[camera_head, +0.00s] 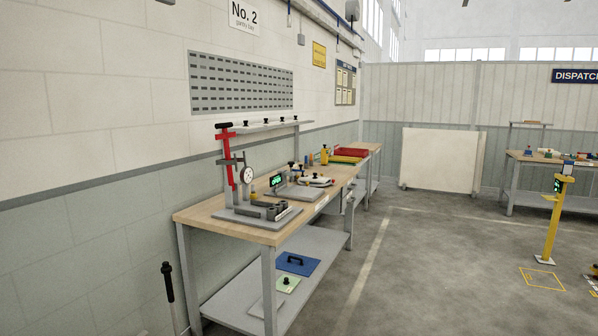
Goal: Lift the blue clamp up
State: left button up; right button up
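I cannot make out a blue clamp for certain in the head view. The clearest blue thing is a flat blue plate (297,263) with a black handle, lying on the lower shelf of the near workbench (205,217). A red upright stand (227,163) with a black handle and a round dial gauge (247,175) stands on the near bench. Neither of my grippers is in view.
Dark blocks, a small green-lit display (276,181) and a red tray (351,152) are on the benches along the left wall. A yellow post (552,225) stands on the floor at right. A white panel (440,160) is at the back. The middle floor is clear.

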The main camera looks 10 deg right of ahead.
aim_at(300, 166)
jog(key=z, duration=1.1)
jog(key=i+z, duration=0.1)
jog(key=i, duration=7.35)
jog(key=u, duration=3.85)
jog(key=l, duration=0.1)
